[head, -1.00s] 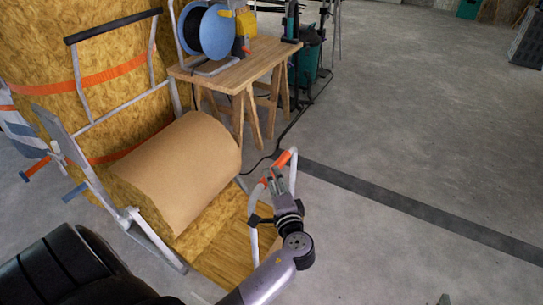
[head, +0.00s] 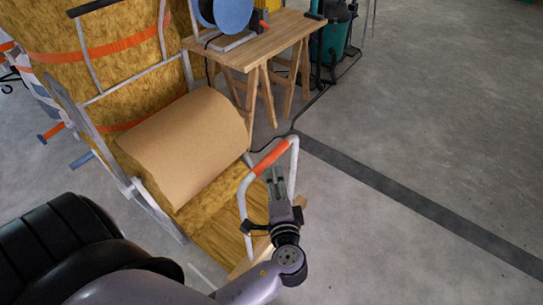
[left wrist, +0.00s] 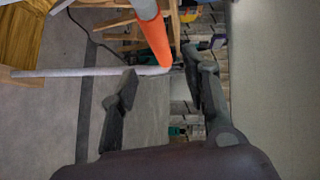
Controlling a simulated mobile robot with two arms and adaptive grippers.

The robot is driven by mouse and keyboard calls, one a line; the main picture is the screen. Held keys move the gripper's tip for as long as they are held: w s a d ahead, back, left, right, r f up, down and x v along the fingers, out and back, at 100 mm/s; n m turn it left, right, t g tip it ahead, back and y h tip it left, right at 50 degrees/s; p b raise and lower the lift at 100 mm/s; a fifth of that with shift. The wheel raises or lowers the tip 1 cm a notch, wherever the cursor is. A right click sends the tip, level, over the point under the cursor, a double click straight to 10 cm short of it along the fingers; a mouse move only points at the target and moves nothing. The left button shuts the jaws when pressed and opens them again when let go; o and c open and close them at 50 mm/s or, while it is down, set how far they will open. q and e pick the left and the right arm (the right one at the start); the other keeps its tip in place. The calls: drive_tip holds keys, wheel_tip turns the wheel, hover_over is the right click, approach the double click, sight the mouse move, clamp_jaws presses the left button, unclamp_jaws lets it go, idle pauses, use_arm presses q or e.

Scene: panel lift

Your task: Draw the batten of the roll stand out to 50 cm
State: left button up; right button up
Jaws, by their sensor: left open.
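The roll stand holds a large brown roll (head: 185,145) in a pale metal frame (head: 105,155). A pale wooden strip (head: 241,267), apparently the batten, crosses the stand's front end, partly hidden by my left arm. A white hoop handle (head: 244,205) with an orange grip (head: 270,157) rises there; it also shows in the left wrist view, where the orange grip (left wrist: 155,35) ends near the fingertips. My left gripper (head: 274,172) is open and empty, just short of the orange grip. In the left wrist view its fingers (left wrist: 162,72) stand apart. My right gripper is out of view.
A wooden trestle table (head: 265,42) with a blue reel (head: 233,12) stands behind the roll. A teal bin (head: 335,40) is beside it. A dark floor strip (head: 400,190) runs across open grey concrete at right.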

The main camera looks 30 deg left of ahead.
sight(272, 162)
use_arm(q)
drive_tip(key=x, duration=0.6)
drive_tip(key=shift+b, duration=0.3)
drive_tip(key=x, duration=0.3)
drive_tip(key=shift+w+a+f, duration=0.15)
drive_tip(key=shift+w+a, duration=0.1)
drive_tip(key=shift+w, duration=0.1)
drive_tip(key=shift+w+a, duration=0.4)
drive_tip(key=shift+w, duration=0.05)
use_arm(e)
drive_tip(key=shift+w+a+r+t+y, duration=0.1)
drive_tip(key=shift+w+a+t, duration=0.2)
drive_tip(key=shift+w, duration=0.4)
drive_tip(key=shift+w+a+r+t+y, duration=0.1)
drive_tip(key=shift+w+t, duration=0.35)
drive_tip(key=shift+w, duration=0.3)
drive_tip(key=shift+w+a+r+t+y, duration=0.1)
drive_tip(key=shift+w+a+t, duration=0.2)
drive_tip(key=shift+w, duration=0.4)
use_arm(q)
drive_tip(key=shift+c, duration=0.4)
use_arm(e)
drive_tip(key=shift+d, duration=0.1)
use_arm(q)
clamp_jaws()
drive_tip(key=shift+f, duration=0.1)
